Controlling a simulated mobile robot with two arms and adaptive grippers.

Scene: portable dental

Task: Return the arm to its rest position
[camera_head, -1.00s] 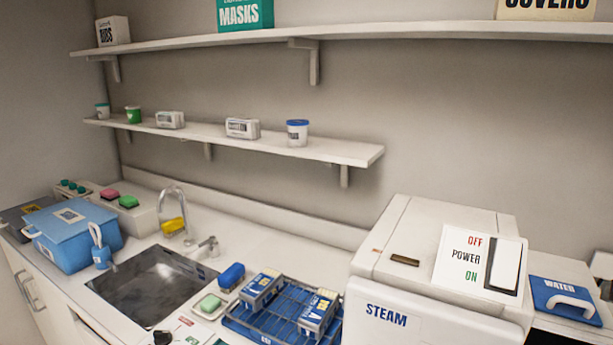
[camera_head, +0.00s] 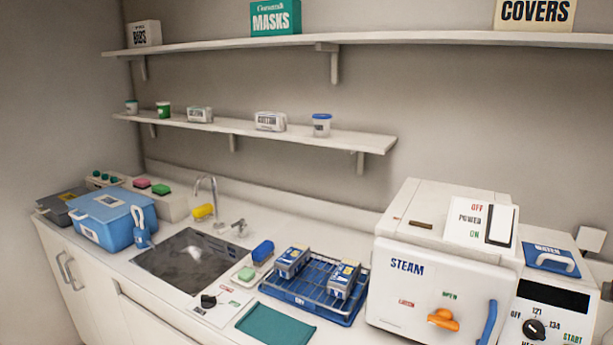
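Neither of my arms nor either gripper shows in the head view. The counter (camera_head: 335,244) with the sink (camera_head: 190,262) and the white steam sterilizer (camera_head: 440,255) fills the lower part of the view. The sterilizer door is shut, with an orange handle (camera_head: 443,319) and a blue bar handle (camera_head: 488,322) on its front. A blue rack (camera_head: 322,308) holds two boxes, one on the left (camera_head: 292,262) and one on the right (camera_head: 343,280).
A blue lidded tub (camera_head: 105,222) stands left of the sink. A teal cloth (camera_head: 275,327) lies in front of the rack. Two wall shelves, upper (camera_head: 225,43) and lower (camera_head: 255,130), carry boxes and cups. A control panel (camera_head: 550,312) stands at the right.

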